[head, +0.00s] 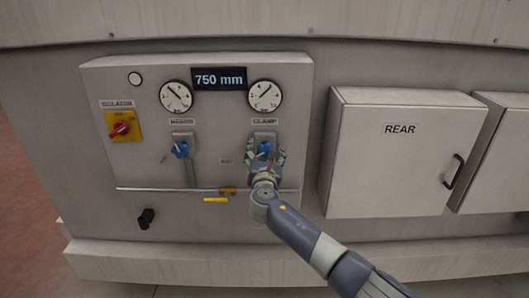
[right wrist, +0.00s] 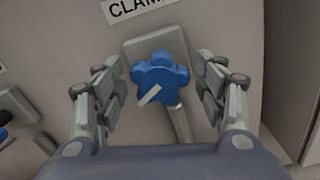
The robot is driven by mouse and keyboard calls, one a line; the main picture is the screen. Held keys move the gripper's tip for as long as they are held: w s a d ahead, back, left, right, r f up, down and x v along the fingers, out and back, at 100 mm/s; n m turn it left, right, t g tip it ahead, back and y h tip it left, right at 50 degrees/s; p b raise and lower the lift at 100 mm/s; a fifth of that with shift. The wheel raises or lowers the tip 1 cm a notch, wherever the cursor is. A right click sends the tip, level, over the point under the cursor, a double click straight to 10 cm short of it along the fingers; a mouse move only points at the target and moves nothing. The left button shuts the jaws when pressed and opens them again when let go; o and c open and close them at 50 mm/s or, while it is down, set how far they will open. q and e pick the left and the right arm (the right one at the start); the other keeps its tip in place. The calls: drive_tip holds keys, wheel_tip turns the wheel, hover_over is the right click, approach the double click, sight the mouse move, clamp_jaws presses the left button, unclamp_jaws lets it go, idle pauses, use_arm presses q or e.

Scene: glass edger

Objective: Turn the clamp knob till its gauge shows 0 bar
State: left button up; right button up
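The blue clamp knob (head: 264,148) is on the panel under the CLAMP label (head: 265,121). In the right wrist view the knob (right wrist: 160,76) is lobed, with a white pointer line toward the lower left. My right gripper (head: 265,160) is at the knob. In the wrist view its fingers (right wrist: 160,90) stand open on either side of the knob, with a gap on both sides. The clamp gauge (head: 265,96) is above the label; its needle points to the upper right, but its numbers are too small to read. My left gripper is not in view.
Left of the clamp knob is another blue knob (head: 180,149) with its own gauge (head: 175,96). A red-and-yellow switch (head: 121,127) is farther left. A display (head: 219,78) reads 750 mm. A REAR cabinet (head: 395,155) with a black handle juts out at right.

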drive_tip(key=s, duration=1.2)
idle(0.3)
